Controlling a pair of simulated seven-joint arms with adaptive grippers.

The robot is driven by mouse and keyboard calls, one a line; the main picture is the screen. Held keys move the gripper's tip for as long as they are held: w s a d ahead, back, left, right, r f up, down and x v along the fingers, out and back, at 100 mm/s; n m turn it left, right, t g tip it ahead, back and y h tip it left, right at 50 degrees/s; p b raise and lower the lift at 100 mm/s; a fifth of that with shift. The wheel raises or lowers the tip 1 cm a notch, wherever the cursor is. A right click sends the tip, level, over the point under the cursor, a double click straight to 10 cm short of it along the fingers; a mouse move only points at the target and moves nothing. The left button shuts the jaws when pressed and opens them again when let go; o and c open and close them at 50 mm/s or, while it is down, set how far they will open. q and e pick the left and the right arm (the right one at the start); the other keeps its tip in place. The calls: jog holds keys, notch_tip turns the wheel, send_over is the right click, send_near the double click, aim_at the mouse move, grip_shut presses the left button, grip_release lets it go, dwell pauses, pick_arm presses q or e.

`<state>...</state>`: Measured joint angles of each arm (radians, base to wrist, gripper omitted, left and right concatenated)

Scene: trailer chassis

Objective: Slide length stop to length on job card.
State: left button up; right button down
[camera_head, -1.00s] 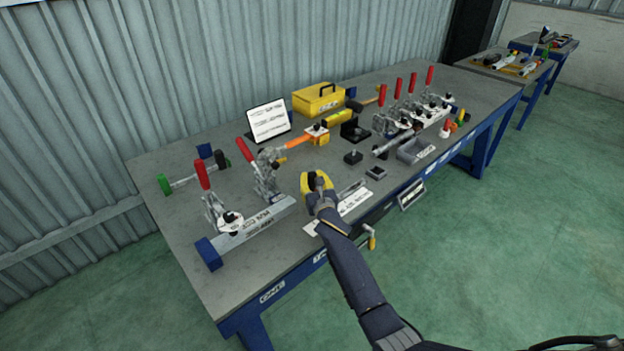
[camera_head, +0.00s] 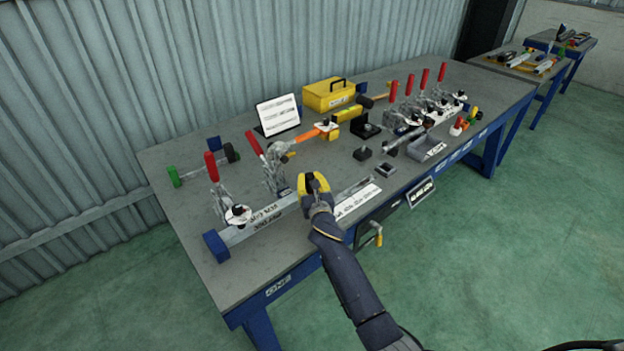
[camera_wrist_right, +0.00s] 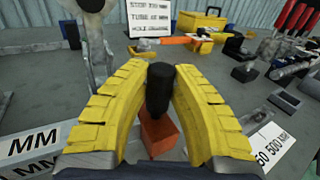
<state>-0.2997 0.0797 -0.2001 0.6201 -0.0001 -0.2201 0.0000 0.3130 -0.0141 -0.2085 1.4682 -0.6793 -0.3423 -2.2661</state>
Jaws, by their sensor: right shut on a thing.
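My right gripper (camera_head: 314,184) is over the front of the bench, to the right of two red-handled clamps. In the right wrist view its yellow fingers (camera_wrist_right: 160,78) are closed around a black knob (camera_wrist_right: 160,90). Under the knob is an orange-red block (camera_wrist_right: 160,134), apparently the length stop; the fingers hide part of it. In the head view my gripper hides the stop. A white scale strip (camera_head: 357,200) marked in MM lies along the front edge, also visible in the right wrist view (camera_wrist_right: 272,146). The job card (camera_head: 277,115) stands behind; its text is blurred. My left gripper is not in view.
A clamp (camera_head: 272,165) stands close to the left of my gripper, on a rail with a blue end (camera_head: 216,246). A yellow toolbox (camera_head: 331,95) stands at the back.

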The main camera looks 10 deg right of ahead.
jog(key=c, duration=1.2)
grip_release()
jog(key=shift+s+a, duration=0.1)
jog(key=shift+a, duration=0.35)
jog(key=shift+c, duration=0.2)
jog(key=shift+o, duration=0.6)
jog(key=shift+d, duration=0.1)
jog(key=s, duration=1.2)
